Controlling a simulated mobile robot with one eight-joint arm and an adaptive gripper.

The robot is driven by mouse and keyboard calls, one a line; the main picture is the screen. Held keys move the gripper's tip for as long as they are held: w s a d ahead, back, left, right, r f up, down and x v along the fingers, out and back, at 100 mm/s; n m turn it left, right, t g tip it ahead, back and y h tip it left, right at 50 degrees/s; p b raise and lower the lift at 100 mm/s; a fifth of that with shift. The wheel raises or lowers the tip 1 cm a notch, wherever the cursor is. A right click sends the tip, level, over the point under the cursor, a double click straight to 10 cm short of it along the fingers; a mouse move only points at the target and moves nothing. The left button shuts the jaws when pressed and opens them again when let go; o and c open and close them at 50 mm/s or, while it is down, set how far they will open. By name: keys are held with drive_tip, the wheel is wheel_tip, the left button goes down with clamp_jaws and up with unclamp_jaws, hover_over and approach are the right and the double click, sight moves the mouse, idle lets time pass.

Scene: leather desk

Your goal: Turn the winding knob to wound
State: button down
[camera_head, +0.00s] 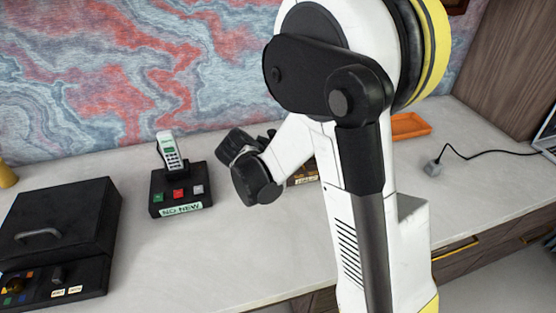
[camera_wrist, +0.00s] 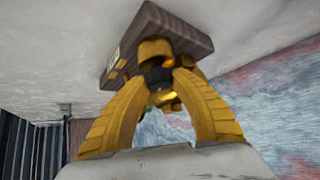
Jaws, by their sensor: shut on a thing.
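A brown wooden box (camera_wrist: 185,22) with a light label on one face sits on the desk, at the top of the wrist view. In the head view the box (camera_head: 303,172) is mostly hidden behind my arm, with only a labelled strip showing. My gripper (camera_wrist: 160,80) has its two yellow fingers curved in against the box's near side. They are shut on a small dark part (camera_wrist: 155,75), which seems to be the winding knob. The fingers cover most of it, so its angle and any wound mark cannot be read. The fingers are out of sight in the head view.
A phone handset (camera_head: 170,150) stands in a black base with coloured buttons, left of my arm. A black lidded box (camera_head: 65,220) is at far left. An orange tray (camera_head: 410,126) and a grey plug with cable (camera_head: 433,168) lie right. The front-middle desk is clear.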

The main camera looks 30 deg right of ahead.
drive_tip(key=shift+s, duration=0.1)
drive_tip(key=c, duration=1.3)
unclamp_jaws()
drive_tip(key=shift+f, duration=0.1)
drive_tip(key=shift+c, duration=0.2)
drive_tip(key=shift+a, duration=0.1)
drive_tip(key=v, duration=1.2)
